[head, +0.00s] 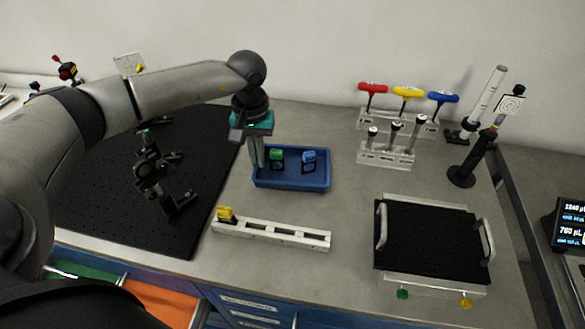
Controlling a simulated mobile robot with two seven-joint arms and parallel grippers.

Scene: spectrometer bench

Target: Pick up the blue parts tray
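The blue parts tray (300,184) lies on the grey bench near the middle of the head view. It holds a green-topped part (276,155) and a blue-topped part (309,157). My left gripper (258,165) points down at the tray's left end, with its fingers at the left rim. The fingers look close together, and their tips are partly lost against the tray. I cannot tell whether they are shut on the rim or just beside it. The tray looks flat on the bench. My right gripper is not in view.
A black breadboard (100,195) with optic mounts lies left. A white slotted rail (270,234) with a yellow part sits in front of the tray. Hex drivers in a rack (398,122), a black stand (462,176) and a handled black plate (430,240) are right. Open drawers (160,302) show below.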

